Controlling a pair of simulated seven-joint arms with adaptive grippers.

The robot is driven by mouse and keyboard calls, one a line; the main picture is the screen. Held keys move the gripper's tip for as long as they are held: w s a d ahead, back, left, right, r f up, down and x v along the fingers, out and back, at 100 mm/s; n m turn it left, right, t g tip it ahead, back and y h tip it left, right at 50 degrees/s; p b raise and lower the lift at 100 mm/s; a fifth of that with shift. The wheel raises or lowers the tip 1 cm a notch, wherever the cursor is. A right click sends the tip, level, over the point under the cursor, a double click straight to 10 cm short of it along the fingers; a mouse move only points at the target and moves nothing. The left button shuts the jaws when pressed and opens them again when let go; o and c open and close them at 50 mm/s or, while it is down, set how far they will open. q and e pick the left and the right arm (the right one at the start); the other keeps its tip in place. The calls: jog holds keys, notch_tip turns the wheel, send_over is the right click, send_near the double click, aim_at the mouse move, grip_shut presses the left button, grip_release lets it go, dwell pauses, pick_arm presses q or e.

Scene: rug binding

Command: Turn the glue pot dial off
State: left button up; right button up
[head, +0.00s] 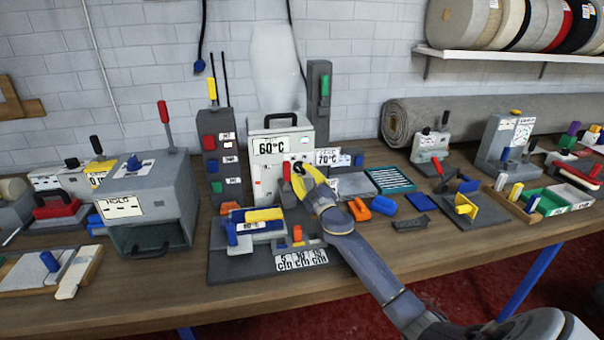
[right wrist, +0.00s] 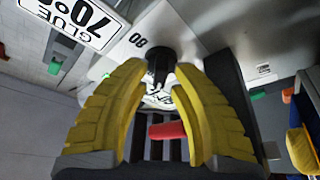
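The white glue unit with the "GLUE 70°C" label (right wrist: 80,20) shows at the top left of the right wrist view. Its label (head: 327,157) is also in the head view, in the middle of the bench. The glue pot dial (right wrist: 161,62) is a dark knob by an "80" mark. My right gripper (right wrist: 162,72) has its yellow fingertips on both sides of the knob, with little or no gap. In the head view, my right gripper (head: 301,176) hides the dial. The knob's exact setting cannot be read. My left gripper is in neither view.
A grey box labelled "HOLD" (head: 178,190) is further left. An orange block (head: 358,209) and a blue block (head: 384,205) lie near my arm. A red piece (right wrist: 167,130) shows between the fingers.

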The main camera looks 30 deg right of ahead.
jog(key=shift+w+r, duration=0.1)
jog(key=shift+w, duration=0.2)
jog(key=shift+c, duration=0.2)
grip_shut()
jog(key=shift+n, duration=0.4)
jog(key=n+y, duration=0.1)
jog(key=n, duration=0.1)
jog(key=n+g+y, duration=0.1)
jog(key=n, duration=0.2)
jog(key=shift+d+r+g, duration=0.15)
jog(key=shift+r+g, duration=0.05)
jog(key=shift+g, duration=0.1)
jog(key=n, duration=0.2)
jog(key=n+g, duration=0.1)
jog(key=n, duration=0.1)
jog(key=shift+n+g+y, duration=0.3)
jog(key=shift+y, duration=0.1)
